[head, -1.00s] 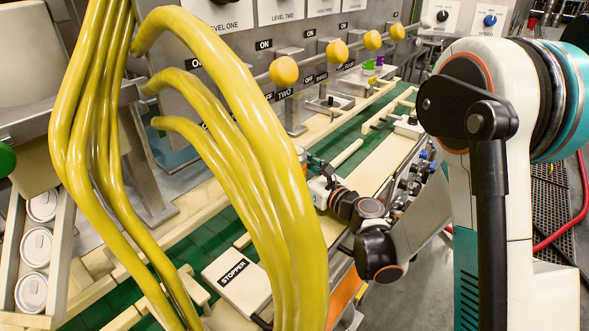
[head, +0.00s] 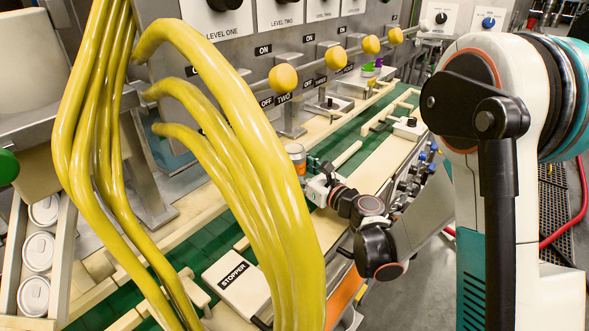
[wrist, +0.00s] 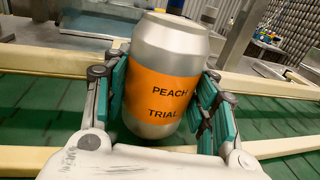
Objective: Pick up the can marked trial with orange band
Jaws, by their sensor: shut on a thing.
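The silver can with an orange band (wrist: 165,85) reads "PEACH TRIAL" and fills the middle of the wrist view. My gripper (wrist: 165,100) is shut on it, with teal finger pads against its left and right sides. The can stands slightly tilted in the wrist picture. In the head view, the can's orange band (head: 297,158) shows just right of the yellow hoses, with my gripper (head: 308,172) at it. The hoses hide part of that area.
Thick yellow hoses (head: 230,130) cross the head view. A green conveyor (head: 200,248) with cream rails runs beneath. A white STOPPER block (head: 237,280) lies along it. Several cans (head: 37,250) sit in a chute at left. Yellow knobs (head: 284,77) line the machine panel.

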